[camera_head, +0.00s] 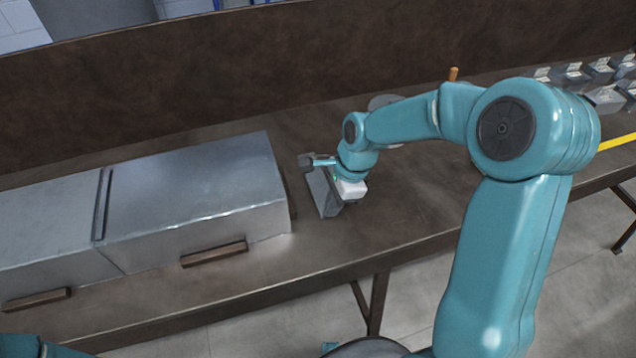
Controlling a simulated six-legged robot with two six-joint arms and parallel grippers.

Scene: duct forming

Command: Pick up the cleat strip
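Two grey sheet-metal duct sections (195,185) lie end to end on the brown bench. A narrow dark upright strip (103,204) shows at the seam between them; I cannot tell whether it is the cleat strip. My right gripper (318,178) is low over the bench, just right of the right duct section's end. Grey parts show at and below its tip, and I cannot tell gripper fingers from a held or standing piece there. Whether it is open or shut is unclear. My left gripper is not in view; only a bit of my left arm shows at the lower left.
Brown wooden blocks (215,254) sit at the ducts' front side. Several small grey metal pieces (603,97) stand at the far right of the bench (420,215), near a yellow strip (617,140). A tall brown back panel (200,80) runs behind. A small orange-brown handle (453,73) stands behind my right arm.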

